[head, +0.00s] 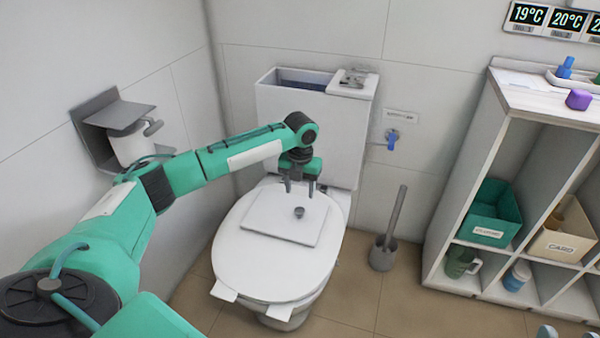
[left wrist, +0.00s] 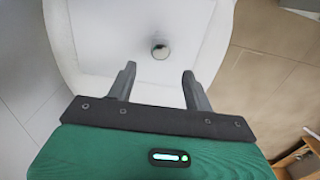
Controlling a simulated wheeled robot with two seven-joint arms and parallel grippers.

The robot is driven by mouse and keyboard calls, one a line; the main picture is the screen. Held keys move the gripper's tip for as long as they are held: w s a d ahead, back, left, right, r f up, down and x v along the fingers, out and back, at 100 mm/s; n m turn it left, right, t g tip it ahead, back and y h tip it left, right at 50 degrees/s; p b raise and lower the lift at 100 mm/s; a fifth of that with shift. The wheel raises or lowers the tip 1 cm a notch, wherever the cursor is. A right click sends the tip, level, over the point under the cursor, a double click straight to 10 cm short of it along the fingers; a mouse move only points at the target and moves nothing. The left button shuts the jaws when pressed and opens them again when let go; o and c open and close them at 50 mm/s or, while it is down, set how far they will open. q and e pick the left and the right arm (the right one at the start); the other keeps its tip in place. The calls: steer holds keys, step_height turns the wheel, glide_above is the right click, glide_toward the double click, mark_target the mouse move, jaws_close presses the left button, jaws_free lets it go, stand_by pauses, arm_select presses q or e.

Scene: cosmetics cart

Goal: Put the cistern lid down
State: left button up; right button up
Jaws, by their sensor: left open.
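The cistern lid (head: 275,222), a flat white square plate with a small round grey knob (head: 299,212), lies on the closed toilet seat cover (head: 235,265). In the left wrist view the lid (left wrist: 110,45) lies under the fingers, with its knob (left wrist: 160,52) just beyond and between the fingertips. My left gripper (head: 299,190) is open and empty, pointing down over the lid's back part; its fingers (left wrist: 159,70) do not hold the knob. The cistern (head: 310,130) behind stands open at its top left, showing a dark inside. My right gripper cannot be made out.
A grey fitting (head: 353,78) sits on the cistern's covered right end. A toilet brush (head: 384,250) stands right of the toilet. A shelf unit (head: 465,150) with bins is at the right. A paper holder (head: 110,120) is on the left wall.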

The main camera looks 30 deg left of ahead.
arm_select(q)
step_height(320, 180, up, 4)
steer(key=p, duration=0.1)
steer(key=d+f+n+t+h, duration=0.2)
steer(key=d+f, duration=0.2)
steer(key=d, duration=0.4)
steer(key=d+f+n+t+h, duration=0.1)
steer(key=d+f, duration=0.3)
steer(key=d, duration=0.3)
steer(key=s+d+n+t+h, duration=0.3)
steer(key=d, duration=0.5)
steer(key=s+d+n+t+h, duration=0.2)
steer(key=s+d+n, duration=0.15)
steer(key=d, duration=0.35)
steer(key=s+d+r+n+t+h, duration=0.35)
steer(key=s+r+n+t, duration=0.45)
steer(key=r, duration=0.3)
steer(key=s+a+r+n+t+y, duration=0.4)
steer(key=s+a+r+n+t, duration=0.4)
steer(key=s+r+n, duration=0.4)
steer(key=shift+s+a+n+t, duration=0.3)
steer(key=shift+a+n, duration=0.2)
steer(key=shift+n, duration=0.35)
arm_select(e)
steer(key=w+f+g, duration=0.1)
steer(key=w+a+f+g, duration=0.1)
steer(key=f, duration=0.1)
steer(key=w+a+f+g, duration=0.1)
steer(key=shift+f+g+h, duration=0.3)
steer(key=shift+g, duration=0.1)
